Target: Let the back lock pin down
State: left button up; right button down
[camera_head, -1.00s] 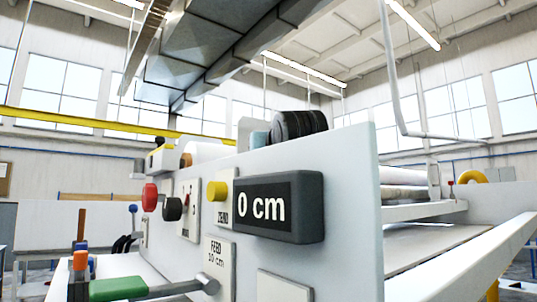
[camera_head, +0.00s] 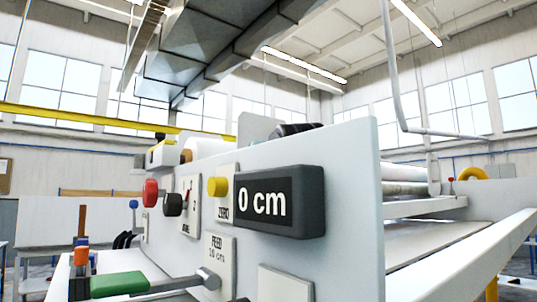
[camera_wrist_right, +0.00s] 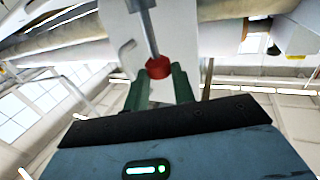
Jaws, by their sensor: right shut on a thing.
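In the right wrist view a red knob (camera_wrist_right: 158,67) sits on the end of a grey metal rod (camera_wrist_right: 145,28), the lock pin. The green fingers of my right gripper (camera_wrist_right: 160,76) are shut on this knob, one on each side. In the head view the right gripper and the held knob are hidden behind the white machine panel (camera_head: 345,190). Only a dark part of my right arm (camera_head: 296,129) shows above the panel's top edge. My left gripper is in neither view.
The panel carries a black display (camera_head: 278,202) reading 0 cm, a yellow button (camera_head: 217,187), a red knob (camera_head: 150,192) and a green-handled lever (camera_head: 118,285). Pale rollers (camera_head: 405,181) lie behind it at right. A small red-topped pin (camera_head: 450,185) stands farther right.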

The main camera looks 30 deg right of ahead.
jog(key=shift+w+f, duration=0.15)
jog(key=shift+f, duration=0.1)
jog(key=c, duration=1.6)
grip_release()
jog(key=o, duration=0.5)
jog(key=shift+c, duration=0.2)
jog(key=shift+r, duration=0.1)
jog(key=v, duration=0.8)
jog(key=shift+d, duration=0.1)
